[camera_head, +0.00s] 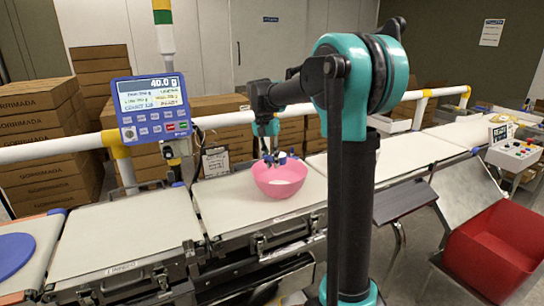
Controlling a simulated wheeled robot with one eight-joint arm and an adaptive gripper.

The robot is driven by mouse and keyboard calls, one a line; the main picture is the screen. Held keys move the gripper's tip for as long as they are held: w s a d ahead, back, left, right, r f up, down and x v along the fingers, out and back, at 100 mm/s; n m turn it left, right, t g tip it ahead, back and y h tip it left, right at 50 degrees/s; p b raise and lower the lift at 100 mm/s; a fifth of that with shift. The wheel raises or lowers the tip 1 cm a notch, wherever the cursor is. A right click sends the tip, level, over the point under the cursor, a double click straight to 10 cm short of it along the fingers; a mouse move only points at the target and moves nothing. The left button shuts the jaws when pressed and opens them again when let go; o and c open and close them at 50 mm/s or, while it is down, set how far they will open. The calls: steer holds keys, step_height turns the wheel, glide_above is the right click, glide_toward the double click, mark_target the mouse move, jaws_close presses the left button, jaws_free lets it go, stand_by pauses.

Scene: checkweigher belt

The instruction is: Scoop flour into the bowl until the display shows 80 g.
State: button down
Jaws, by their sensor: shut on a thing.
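The pink bowl (279,186) stands upright on the pale weighing belt in the middle of the view. A small whitish patch, which looks like flour (279,182), shows inside it. The blue display (150,96) at the left reads 40.0 g. My gripper (274,158) points down at the bowl's far rim, over its opening. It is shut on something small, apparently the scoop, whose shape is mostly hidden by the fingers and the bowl. I cannot tell whether the scoop holds flour. No separate flour container can be made out.
The pale belt (120,237) left of the bowl is clear. A blue disc (12,254) lies at the far left. A white guard rail (220,119) runs behind the belts, with stacked cartons (38,150) beyond. A red bin (495,250) and a control box (514,153) stand at right.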

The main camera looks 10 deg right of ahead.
steer(key=shift+s+d+t+y, duration=0.25)
steer(key=shift+d+t+y, duration=0.15)
steer(key=shift+t+y, duration=0.45)
steer(key=t+y, duration=0.2)
steer(key=y, duration=0.1)
steer(key=f+t+y, duration=0.1)
steer(key=t+y, duration=0.1)
steer(key=y, duration=0.2)
steer(key=d+t+y, duration=0.1)
steer(key=t+y, duration=0.1)
steer(key=y, duration=0.1)
steer(key=shift+s+f+t+y, duration=0.15)
steer(key=shift+s+t+y, duration=0.1)
steer(key=shift+t+y, duration=0.1)
steer(key=shift+a, duration=0.1)
